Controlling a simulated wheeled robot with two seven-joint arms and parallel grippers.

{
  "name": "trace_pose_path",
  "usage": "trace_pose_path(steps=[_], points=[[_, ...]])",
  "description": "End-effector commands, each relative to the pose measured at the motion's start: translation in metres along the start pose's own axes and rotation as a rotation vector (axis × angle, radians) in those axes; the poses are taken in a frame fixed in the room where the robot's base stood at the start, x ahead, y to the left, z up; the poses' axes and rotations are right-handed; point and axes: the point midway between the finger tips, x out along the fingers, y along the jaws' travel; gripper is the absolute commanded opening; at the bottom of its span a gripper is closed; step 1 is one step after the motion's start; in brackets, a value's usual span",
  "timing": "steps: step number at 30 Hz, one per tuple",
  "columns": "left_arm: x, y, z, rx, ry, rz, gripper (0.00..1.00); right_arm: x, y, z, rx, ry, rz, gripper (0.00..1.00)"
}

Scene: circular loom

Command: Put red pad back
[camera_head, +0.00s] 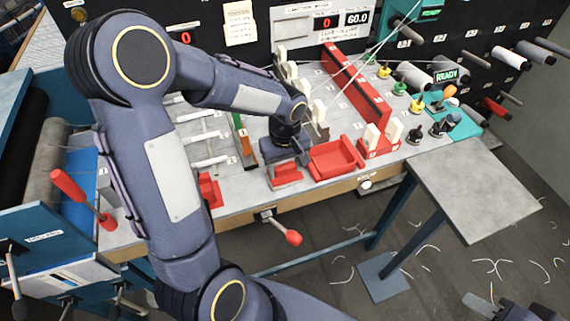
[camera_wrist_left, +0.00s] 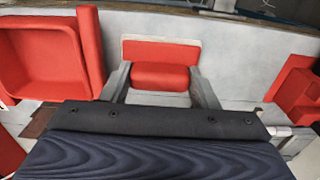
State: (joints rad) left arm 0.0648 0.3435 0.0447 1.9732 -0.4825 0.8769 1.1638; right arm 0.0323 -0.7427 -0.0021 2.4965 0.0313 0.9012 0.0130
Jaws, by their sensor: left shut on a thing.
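The red pad (camera_head: 287,178) is at the front edge of the grey bench, under my left gripper (camera_head: 286,166). In the left wrist view the red pad (camera_wrist_left: 160,66) sits between my left gripper's two fingers (camera_wrist_left: 162,88), which are shut on it. It has a flat upper part and a rounded lower part. I cannot tell whether it touches the bench. My right gripper (camera_head: 508,306) shows only partly at the bottom right, over the floor, and its jaws are unclear.
A red tray (camera_head: 336,158) lies close to the right of the pad. A red block-like holder (camera_head: 209,190) stands to its left. A red-knobbed lever (camera_head: 292,237) sticks out below the bench edge. A grey side table (camera_head: 475,195) on the right is bare.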

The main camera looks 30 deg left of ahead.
Motion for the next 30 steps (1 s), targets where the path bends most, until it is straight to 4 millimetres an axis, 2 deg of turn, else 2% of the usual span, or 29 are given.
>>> trace_pose_path(steps=[7, 8, 12, 20, 24, 26, 30], points=[[0.004, 0.000, 0.000, 0.000, 0.001, 0.000, 0.33, 0.004, 0.002, 0.002, 0.000, 0.000, 0.000, 0.36], [0.003, 0.000, 0.000, 0.000, 0.001, 0.000, 0.57, 0.003, 0.001, 0.002, 0.000, 0.000, 0.000, 0.36], [0.002, 0.000, 0.000, 0.000, 0.000, 0.000, 0.75, 0.002, 0.001, 0.001, 0.000, 0.000, 0.000, 0.36], [0.002, 0.000, 0.000, 0.000, 0.000, 0.000, 0.76, 0.002, 0.001, 0.001, 0.000, 0.000, 0.000, 0.36], [-0.005, 0.000, 0.000, 0.000, 0.002, 0.001, 0.76, 0.000, 0.000, 0.000, 0.000, 0.000, 0.000, 0.36], [-0.013, 0.001, -0.001, 0.000, 0.005, 0.003, 0.76, 0.001, 0.000, 0.000, 0.000, 0.000, 0.000, 0.36], [-0.042, 0.001, -0.001, 0.000, 0.006, 0.005, 0.76, 0.002, 0.001, 0.001, 0.000, 0.000, 0.000, 0.36]])
